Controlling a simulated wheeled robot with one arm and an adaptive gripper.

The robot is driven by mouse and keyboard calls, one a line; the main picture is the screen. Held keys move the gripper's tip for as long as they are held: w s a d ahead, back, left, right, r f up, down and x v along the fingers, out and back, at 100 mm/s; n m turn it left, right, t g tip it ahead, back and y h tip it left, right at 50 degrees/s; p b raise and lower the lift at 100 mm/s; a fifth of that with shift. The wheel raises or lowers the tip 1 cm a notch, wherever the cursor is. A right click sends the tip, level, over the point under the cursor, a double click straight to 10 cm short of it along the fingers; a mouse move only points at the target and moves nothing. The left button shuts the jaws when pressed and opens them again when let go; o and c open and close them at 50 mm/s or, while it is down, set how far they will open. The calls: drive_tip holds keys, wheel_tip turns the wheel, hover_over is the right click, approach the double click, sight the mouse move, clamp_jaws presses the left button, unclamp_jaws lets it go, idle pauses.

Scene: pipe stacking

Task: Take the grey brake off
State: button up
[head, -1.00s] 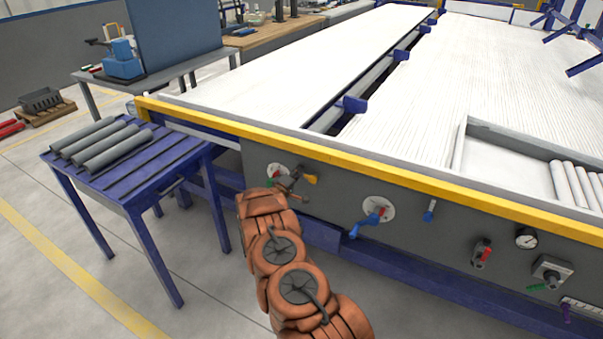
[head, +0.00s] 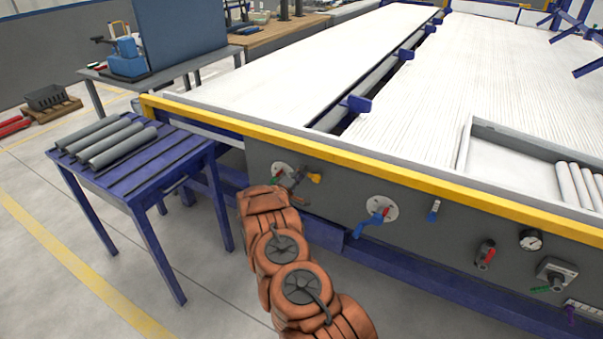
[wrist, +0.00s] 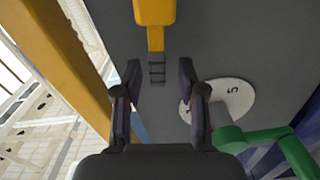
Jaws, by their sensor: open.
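My gripper (head: 298,180) is at the left end of the grey front panel (head: 340,207), beside a yellow handle (head: 315,178). In the wrist view my gripper (wrist: 160,70) is open and empty. The yellow handle (wrist: 154,12) and its dark ridged stem (wrist: 156,65) show ahead of and between its fingertips, with no clear contact. A green lever (wrist: 265,140) on a white disc marked 5 (wrist: 232,98) is to the right of the fingers. I cannot tell which part is the grey brake; no label for it is readable.
Along the panel to the right are a blue lever (head: 372,222), a small blue handle (head: 435,211), a red handle (head: 487,254), a gauge (head: 531,240) and a grey knob box (head: 556,272). A yellow rail (head: 400,187) runs above. A blue table (head: 150,180) with grey pipes stands left.

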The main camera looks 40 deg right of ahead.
drive_tip(key=v, duration=1)
drive_tip(key=shift+a, duration=0.25)
drive_tip(key=shift+s+r, duration=0.1)
drive_tip(key=shift+s, duration=0.05)
